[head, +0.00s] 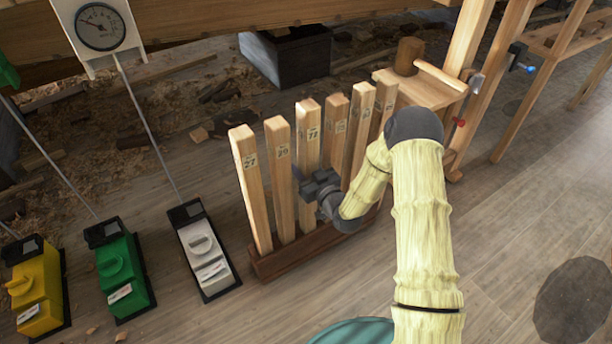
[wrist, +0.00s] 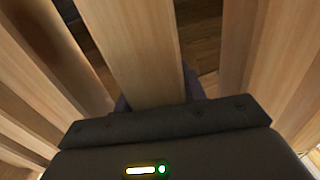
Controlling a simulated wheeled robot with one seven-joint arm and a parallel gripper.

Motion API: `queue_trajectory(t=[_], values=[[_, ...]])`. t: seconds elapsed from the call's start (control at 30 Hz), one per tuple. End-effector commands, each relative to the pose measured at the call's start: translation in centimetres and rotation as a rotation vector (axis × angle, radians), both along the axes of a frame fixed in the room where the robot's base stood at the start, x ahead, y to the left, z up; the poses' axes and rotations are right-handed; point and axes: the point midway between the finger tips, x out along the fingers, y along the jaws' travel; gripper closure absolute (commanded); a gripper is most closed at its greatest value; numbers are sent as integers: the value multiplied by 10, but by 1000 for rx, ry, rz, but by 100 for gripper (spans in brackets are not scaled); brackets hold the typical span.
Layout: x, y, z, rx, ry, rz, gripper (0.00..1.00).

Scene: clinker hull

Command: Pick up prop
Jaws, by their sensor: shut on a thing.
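Several upright wooden props stand in a row in a dark wooden rack (head: 268,262), with numbers printed near their tops. My gripper (head: 311,190) is shut on the third prop from the left (head: 308,130), at about its middle height. That prop looks upright, and its number seems to read 72. In the wrist view the held prop (wrist: 135,50) runs between the fingers, which are mostly hidden behind it and the gripper body. Whether its lower end sits in the rack is hard to tell.
Neighbouring props (head: 278,170) stand close on both sides. White (head: 205,255), green (head: 125,275) and yellow (head: 38,295) boxes with rods stand at the left. A wooden bench (head: 425,92) with a mallet is behind at right. The floor at right is mostly clear.

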Motion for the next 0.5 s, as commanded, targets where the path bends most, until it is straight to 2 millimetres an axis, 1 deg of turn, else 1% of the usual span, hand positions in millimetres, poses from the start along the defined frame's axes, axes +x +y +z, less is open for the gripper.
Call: queue_trajectory(t=[0.03, 0.17, 0.27, 0.37, 0.5], values=[[1, 0, 7, 2, -5, 0, 100], [1, 0, 23, 2, -6, 0, 100], [1, 0, 42, 3, -8, 0, 100], [1, 0, 66, 2, -8, 0, 100], [1, 0, 104, 3, -9, 0, 100]])
